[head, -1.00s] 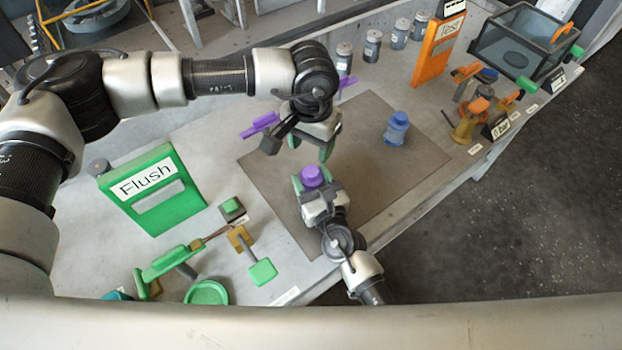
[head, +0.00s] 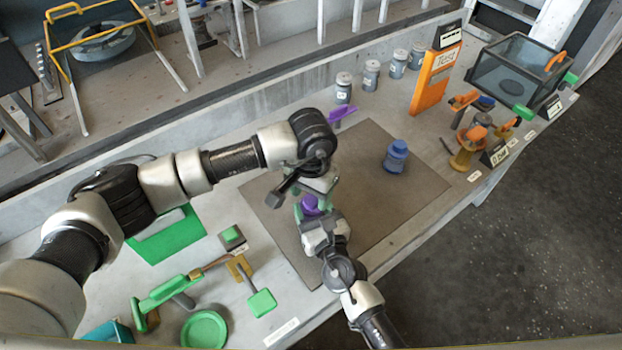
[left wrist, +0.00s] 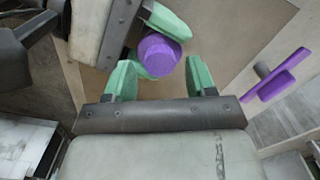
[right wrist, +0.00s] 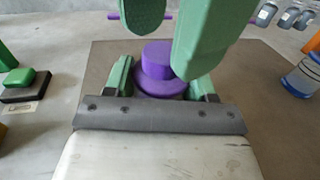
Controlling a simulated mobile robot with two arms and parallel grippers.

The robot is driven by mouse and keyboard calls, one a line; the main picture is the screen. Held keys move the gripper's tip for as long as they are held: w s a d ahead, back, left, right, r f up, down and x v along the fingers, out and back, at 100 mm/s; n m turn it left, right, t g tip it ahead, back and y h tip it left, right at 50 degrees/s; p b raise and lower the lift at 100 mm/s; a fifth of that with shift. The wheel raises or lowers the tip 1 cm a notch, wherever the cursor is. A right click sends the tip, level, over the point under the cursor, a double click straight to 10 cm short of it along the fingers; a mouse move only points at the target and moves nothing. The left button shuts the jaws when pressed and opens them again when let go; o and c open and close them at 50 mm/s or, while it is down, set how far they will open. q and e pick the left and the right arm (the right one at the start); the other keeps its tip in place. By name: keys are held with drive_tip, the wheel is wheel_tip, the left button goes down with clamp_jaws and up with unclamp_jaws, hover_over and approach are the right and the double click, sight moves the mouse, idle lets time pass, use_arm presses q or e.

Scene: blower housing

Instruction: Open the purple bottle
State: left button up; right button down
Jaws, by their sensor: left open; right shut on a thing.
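The purple bottle (head: 310,206) is upright over the mat, with its purple cap on top. In the right wrist view the bottle (right wrist: 160,72) sits between the green fingers of my right gripper (right wrist: 162,85), which is shut on it. My left gripper (head: 304,200) is above the bottle, partly hidden in the head view by its own wrist. In the left wrist view the green fingers of my left gripper (left wrist: 160,80) are apart, with the purple cap (left wrist: 160,52) just beyond and between them. The left fingers do not visibly touch the cap.
A blue bottle (head: 396,156) stands on the brown mat (head: 365,190) to the right. Several grey jars (head: 371,75) and an orange Test stand (head: 434,80) are behind. A green Flush stand (head: 165,240) and green parts lie left. A purple-handled thing (left wrist: 277,75) is near my left gripper.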

use_arm(q)
drive_tip(key=shift+f, duration=0.6)
